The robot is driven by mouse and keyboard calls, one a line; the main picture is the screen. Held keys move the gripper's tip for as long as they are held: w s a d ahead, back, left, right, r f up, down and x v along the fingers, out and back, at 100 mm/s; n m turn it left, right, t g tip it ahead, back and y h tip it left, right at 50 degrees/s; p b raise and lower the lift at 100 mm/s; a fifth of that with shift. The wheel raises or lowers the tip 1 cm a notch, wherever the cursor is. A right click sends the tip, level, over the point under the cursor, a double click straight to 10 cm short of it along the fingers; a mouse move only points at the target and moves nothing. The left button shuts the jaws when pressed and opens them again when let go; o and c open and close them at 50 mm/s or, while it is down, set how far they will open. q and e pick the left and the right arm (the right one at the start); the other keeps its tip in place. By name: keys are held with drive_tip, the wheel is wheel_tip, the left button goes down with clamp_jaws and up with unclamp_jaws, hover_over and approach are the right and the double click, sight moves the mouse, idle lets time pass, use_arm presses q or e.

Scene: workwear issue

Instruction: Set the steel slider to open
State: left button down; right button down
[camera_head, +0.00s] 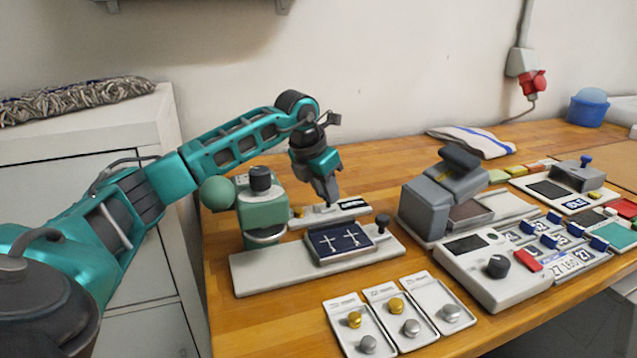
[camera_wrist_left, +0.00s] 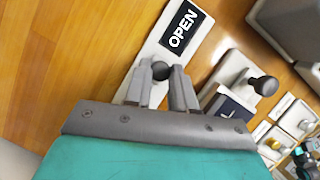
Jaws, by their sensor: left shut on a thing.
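The slider plate (camera_head: 340,212) is a long pale strip behind the green press on the bench. A black label (camera_head: 355,204) sits towards its right end; in the wrist view this label reads OPEN (camera_wrist_left: 181,29). My left gripper (camera_head: 327,204) reaches down onto the plate from above. In the wrist view its fingers (camera_wrist_left: 163,82) are closed around a small dark grey round knob, the steel slider (camera_wrist_left: 160,70), a short way from the OPEN label. The fingers hide part of the slider and the plate beneath it.
A green press (camera_head: 262,205) and a dark pad with white crosses (camera_head: 340,240) stand in front of the plate. A grey machine (camera_head: 425,205) is to the right. Small plates with knobs (camera_head: 400,315) lie at the front. Bare bench lies behind the plate.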

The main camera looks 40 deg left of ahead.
use_arm(q)
drive_tip(key=shift+w+r, duration=0.1)
drive_tip(key=shift+w, duration=0.05)
drive_tip(key=c, duration=1.4)
unclamp_jaws()
drive_tip(key=o, duration=0.3)
drive_tip(key=shift+w+d, duration=0.1)
drive_tip(key=shift+o, duration=0.8)
use_arm(e)
drive_tip(key=shift+s+a+f, duration=0.1)
drive_tip(key=shift+s+f, duration=0.05)
drive_tip(key=shift+f, duration=0.1)
use_arm(q)
drive_tip(key=p+v, duration=0.1)
drive_tip(key=v, duration=1.1)
drive_tip(key=shift+s+r, duration=0.3)
drive_tip(key=shift+r, duration=0.05)
use_arm(e)
drive_tip(key=shift+s+d+r, duration=0.15)
drive_tip(key=shift+d+r, duration=0.1)
drive_tip(key=shift+d, duration=0.15)
use_arm(q)
drive_tip(key=shift+f, duration=0.1)
